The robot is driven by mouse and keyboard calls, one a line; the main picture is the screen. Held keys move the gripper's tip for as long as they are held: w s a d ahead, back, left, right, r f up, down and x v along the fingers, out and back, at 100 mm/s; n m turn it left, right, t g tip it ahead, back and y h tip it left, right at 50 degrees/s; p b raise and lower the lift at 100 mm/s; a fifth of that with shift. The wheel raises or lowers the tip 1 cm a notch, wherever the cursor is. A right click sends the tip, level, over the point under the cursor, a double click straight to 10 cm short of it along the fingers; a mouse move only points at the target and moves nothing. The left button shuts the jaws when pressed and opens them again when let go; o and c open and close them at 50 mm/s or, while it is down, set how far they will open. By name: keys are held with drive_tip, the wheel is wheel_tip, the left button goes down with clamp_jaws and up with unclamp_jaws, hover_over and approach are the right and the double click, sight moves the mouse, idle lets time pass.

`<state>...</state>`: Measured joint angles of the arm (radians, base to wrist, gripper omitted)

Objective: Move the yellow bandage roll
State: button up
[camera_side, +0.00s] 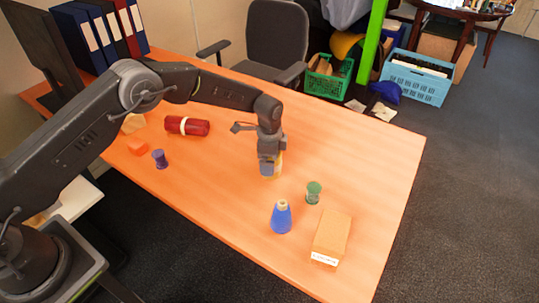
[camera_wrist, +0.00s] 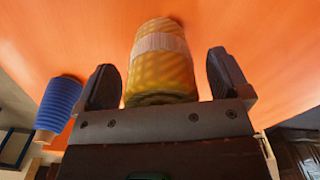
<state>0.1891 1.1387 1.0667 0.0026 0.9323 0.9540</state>
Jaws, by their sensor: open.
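The yellow bandage roll (camera_wrist: 160,65) has a pale band around its middle and stands on the orange table. In the wrist view it is between the two fingers of my gripper (camera_wrist: 167,82), with a visible gap to each finger. My gripper is open. In the side view my gripper (camera_side: 270,166) points down over the roll (camera_side: 277,166), and most of the roll is hidden behind the fingers.
On the table (camera_side: 370,160), a blue cone (camera_side: 281,218), a green hourglass-shaped item (camera_side: 313,192) and a cardboard box (camera_side: 331,238) stand to the right and front. A red roll (camera_side: 187,126), a purple item (camera_side: 160,159) and an orange block (camera_side: 138,146) are at the left.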

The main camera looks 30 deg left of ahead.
drive_tip(key=shift+c, duration=0.3)
drive_tip(key=c, duration=1)
drive_tip(key=shift+o, duration=0.2)
drive_tip(key=shift+a, duration=10.05)
drive_tip(key=o, duration=1)
drive_tip(key=shift+r, duration=0.1)
wheel_tip(320, 180, up, 14)
